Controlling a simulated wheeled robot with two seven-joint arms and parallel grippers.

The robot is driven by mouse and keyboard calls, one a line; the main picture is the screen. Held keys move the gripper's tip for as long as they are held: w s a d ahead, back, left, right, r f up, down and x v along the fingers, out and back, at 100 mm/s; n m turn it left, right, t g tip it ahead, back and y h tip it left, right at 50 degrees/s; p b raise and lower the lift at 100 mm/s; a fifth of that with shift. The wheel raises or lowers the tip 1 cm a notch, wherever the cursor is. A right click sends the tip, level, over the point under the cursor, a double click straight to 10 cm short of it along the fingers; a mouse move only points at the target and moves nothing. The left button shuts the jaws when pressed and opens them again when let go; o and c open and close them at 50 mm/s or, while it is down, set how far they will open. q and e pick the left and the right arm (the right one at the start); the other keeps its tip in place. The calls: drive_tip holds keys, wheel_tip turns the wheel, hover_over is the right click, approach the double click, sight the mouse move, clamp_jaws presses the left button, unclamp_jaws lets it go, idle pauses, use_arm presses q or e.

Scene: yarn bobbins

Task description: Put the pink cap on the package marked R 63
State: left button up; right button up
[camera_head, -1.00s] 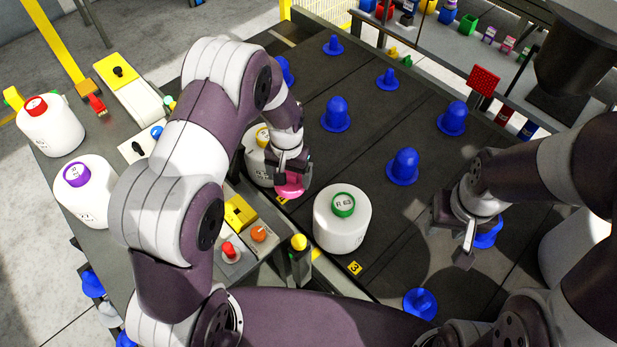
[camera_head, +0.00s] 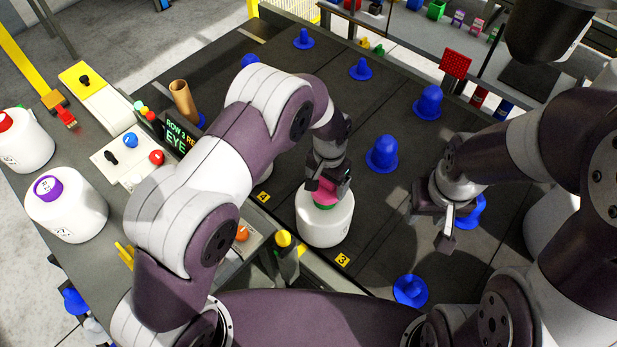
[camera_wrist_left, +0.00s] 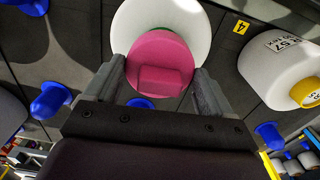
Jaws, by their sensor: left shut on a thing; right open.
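The pink cap (camera_head: 327,190) is between the fingers of my left gripper (camera_head: 328,181), which is shut on it. It also shows in the left wrist view (camera_wrist_left: 160,66). Below it stands the white package (camera_head: 325,220) that carried the R 63 label and a green top in the earlier head view. A green edge (camera_head: 325,206) shows just under the pink cap; I cannot tell whether they touch. The label is hidden now. My right gripper (camera_head: 437,227) is open and empty above the dark deck at the right, near a blue peg.
Several blue pegs (camera_head: 383,154) stand on the dark deck (camera_head: 300,85). White packages with a purple cap (camera_head: 66,205) and a red cap (camera_head: 22,140) stand at the left. A package with a yellow top (camera_wrist_left: 290,72) shows in the wrist view. A button panel (camera_head: 130,157) is left.

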sight(325, 189)
use_arm(q)
drive_tip(key=shift+a, duration=0.1)
drive_tip(key=shift+f+b, duration=0.9)
drive_tip(key=shift+f, duration=0.6)
drive_tip(key=shift+f, duration=0.3)
drive_tip(key=o, duration=0.8)
drive_tip(key=shift+o, duration=0.2)
wheel_tip(325, 189, up, 13)
drive_tip(key=shift+f+b, duration=0.1)
drive_tip(key=shift+b, duration=0.65)
